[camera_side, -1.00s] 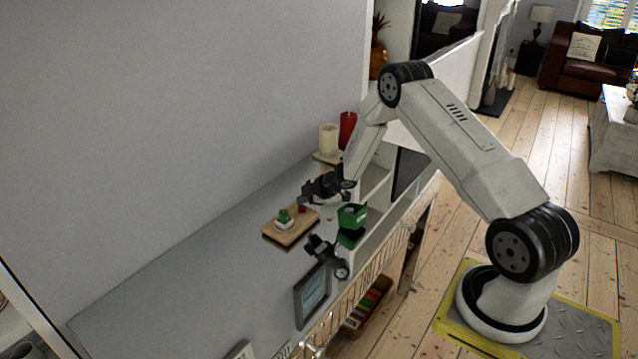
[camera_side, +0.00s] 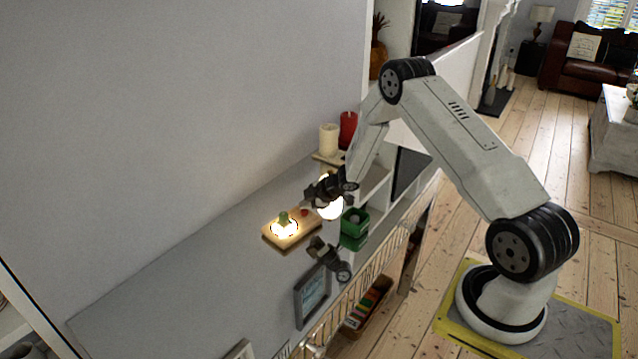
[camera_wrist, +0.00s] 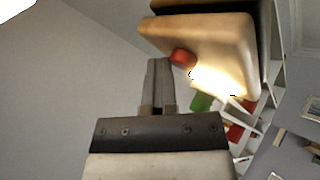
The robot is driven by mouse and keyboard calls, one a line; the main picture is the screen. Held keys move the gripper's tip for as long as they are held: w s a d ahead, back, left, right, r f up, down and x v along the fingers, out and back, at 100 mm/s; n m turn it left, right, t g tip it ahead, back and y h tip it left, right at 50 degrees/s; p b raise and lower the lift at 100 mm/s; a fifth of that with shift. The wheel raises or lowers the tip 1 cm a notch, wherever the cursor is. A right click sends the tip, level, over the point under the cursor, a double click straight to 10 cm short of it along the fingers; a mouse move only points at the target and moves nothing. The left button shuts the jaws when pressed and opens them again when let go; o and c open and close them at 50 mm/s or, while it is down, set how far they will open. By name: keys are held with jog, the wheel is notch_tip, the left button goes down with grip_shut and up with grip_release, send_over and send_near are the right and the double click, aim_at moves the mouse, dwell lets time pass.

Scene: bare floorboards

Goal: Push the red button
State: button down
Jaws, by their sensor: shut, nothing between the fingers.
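The red button (camera_side: 304,212) is a small round red knob at the right end of a wooden board (camera_side: 270,238) on the grey shelf top. In the wrist view the red button (camera_wrist: 182,58) lies just beyond my fingertips, on the pale wooden board (camera_wrist: 205,35). My gripper (camera_side: 308,198) is above and close to the button; its shut, empty fingers (camera_wrist: 158,62) point at it. I cannot tell whether they touch it. A green knob (camera_side: 283,217) with a bright glowing base sits on the same board, and shows beside the glow in the wrist view (camera_wrist: 201,102).
A second bright glow (camera_side: 331,208) is beside my gripper. A green box (camera_side: 354,240) stands to its right, and a black jointed object (camera_side: 326,257) is in front. A white candle (camera_side: 328,138) and a red one (camera_side: 348,130) stand behind. The shelf's left part is clear.

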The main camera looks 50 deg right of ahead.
jog(key=shift+r, duration=0.35)
jog(key=shift+r, duration=2.9)
